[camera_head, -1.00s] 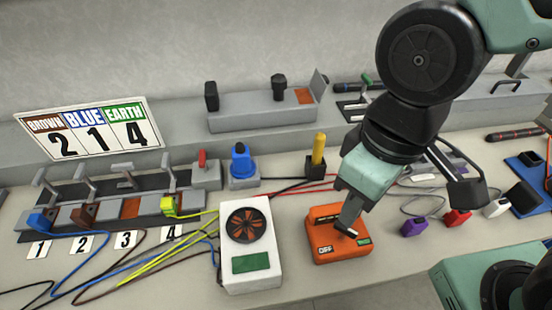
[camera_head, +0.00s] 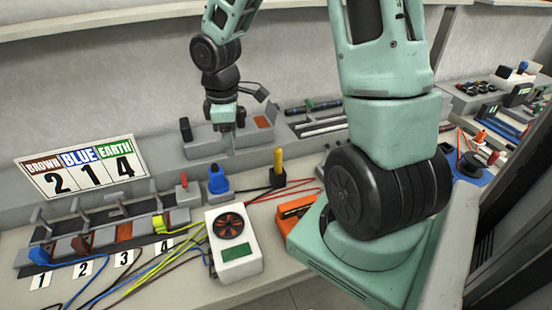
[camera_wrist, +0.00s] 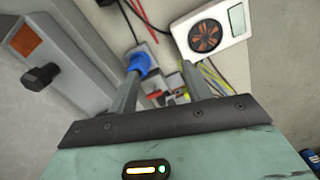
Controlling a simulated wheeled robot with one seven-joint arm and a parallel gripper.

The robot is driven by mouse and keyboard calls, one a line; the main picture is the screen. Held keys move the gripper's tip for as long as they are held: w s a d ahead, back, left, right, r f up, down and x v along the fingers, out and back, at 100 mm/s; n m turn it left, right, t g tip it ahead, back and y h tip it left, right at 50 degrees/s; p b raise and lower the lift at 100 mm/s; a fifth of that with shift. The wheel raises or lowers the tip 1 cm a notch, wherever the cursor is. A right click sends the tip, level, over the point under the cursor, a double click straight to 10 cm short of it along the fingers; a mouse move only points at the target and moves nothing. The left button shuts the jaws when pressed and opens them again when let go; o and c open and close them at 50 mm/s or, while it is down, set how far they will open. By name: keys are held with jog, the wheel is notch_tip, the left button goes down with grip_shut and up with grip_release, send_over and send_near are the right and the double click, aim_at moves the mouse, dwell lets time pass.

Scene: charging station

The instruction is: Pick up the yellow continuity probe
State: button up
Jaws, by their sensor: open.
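The yellow continuity probe (camera_head: 278,160) stands upright in a small black holder (camera_head: 278,178) on the bench, right of the blue knob (camera_head: 218,180). My gripper (camera_head: 229,127) is in the air in front of the back wall, up and to the left of the probe in the head view, apart from it. In the wrist view my gripper (camera_wrist: 160,67) is open, with nothing held between its fingers. The blue knob also shows there (camera_wrist: 142,62), beyond the left finger. I cannot make out the yellow probe in the wrist view.
A white meter (camera_head: 236,252) with cables stands front centre. An orange box (camera_head: 297,209) is partly hidden by my base. A grey block (camera_head: 203,146) with a black knob is behind my gripper. A lever row (camera_head: 100,232) and number sign (camera_head: 84,168) are left.

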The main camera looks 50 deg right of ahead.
jog(key=p, duration=0.2)
send_near(278, 162)
jog(key=f, duration=0.3)
jog(key=w+f, duration=0.1)
jog(key=f, duration=0.1)
jog(key=shift+d+f, duration=0.15)
jog(key=shift+d, duration=0.25)
jog(key=shift+s+d+f+p, duration=0.1)
jog(key=shift+f+p, duration=0.3)
jog(key=shift+f, duration=1.15)
jog(key=shift+s+d+f+p, duration=0.1)
jog(key=shift+f+p, duration=0.25)
jog(key=shift+f, duration=1.2)
jog(key=c, duration=1.1)
